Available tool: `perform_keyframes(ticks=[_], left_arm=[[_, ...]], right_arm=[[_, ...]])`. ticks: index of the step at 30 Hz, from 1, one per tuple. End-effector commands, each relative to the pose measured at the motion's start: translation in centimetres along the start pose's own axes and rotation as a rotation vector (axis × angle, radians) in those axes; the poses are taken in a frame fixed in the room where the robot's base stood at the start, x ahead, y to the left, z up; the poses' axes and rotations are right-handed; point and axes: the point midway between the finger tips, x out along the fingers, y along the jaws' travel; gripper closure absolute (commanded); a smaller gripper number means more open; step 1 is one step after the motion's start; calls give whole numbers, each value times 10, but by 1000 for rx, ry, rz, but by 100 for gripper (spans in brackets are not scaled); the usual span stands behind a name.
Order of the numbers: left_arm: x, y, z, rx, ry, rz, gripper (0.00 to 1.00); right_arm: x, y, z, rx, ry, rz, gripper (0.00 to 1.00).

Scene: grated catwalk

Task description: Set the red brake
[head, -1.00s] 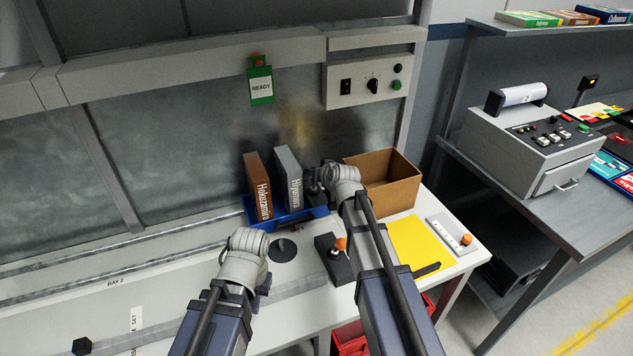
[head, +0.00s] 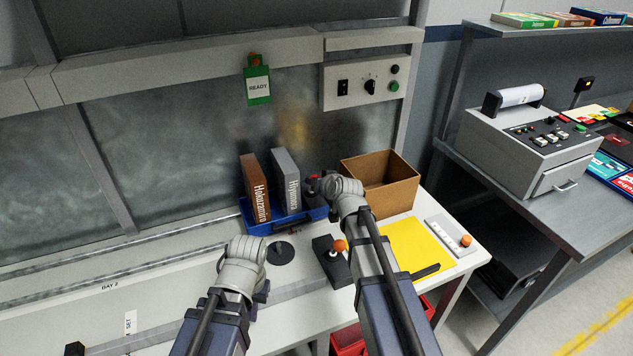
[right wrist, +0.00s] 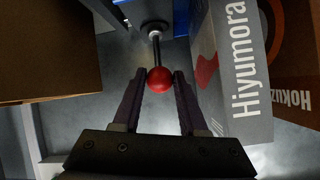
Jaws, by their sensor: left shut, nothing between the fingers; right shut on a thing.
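The red brake shows in the right wrist view as a lever with a round red knob (right wrist: 160,79) on a thin dark stem above a light collar. My right gripper (right wrist: 158,84) is shut on the red knob, one finger on each side. In the head view a bit of the red knob (head: 313,177) shows beside my right gripper (head: 319,184), which partly hides the lever's dark base. My left gripper (head: 262,291) is shut and empty, low over the front of the bench, well apart from the brake.
A blue tray (head: 258,229) with a brown book and a grey book (head: 286,180) stands just left of the brake. An open cardboard box (head: 395,190) stands to the right. An orange-knobbed lever (head: 339,246) sits nearer me, beside a yellow sheet (head: 415,249).

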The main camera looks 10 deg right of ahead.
Motion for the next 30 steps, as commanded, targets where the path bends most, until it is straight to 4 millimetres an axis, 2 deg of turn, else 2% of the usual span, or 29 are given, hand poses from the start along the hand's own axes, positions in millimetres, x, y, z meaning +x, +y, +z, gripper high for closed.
perform_keyframes(ticks=[3,4,11,22,26,30], left_arm=[[0,0,0,0,0,0,100],[0,0,0,0,0,0,100],[0,0,0,0,0,0,100],[-3,0,0,0,0,0,100],[-11,-1,1,0,0,0,100],[-23,-2,1,0,0,0,100]], right_arm=[[0,1,2,-2,-6,2,100],[0,1,2,-2,-6,2,55],[0,1,1,-1,-3,1,29],[-6,0,0,0,-2,1,29],[-20,0,-1,0,-1,1,29],[-42,0,-1,0,-2,2,29]])
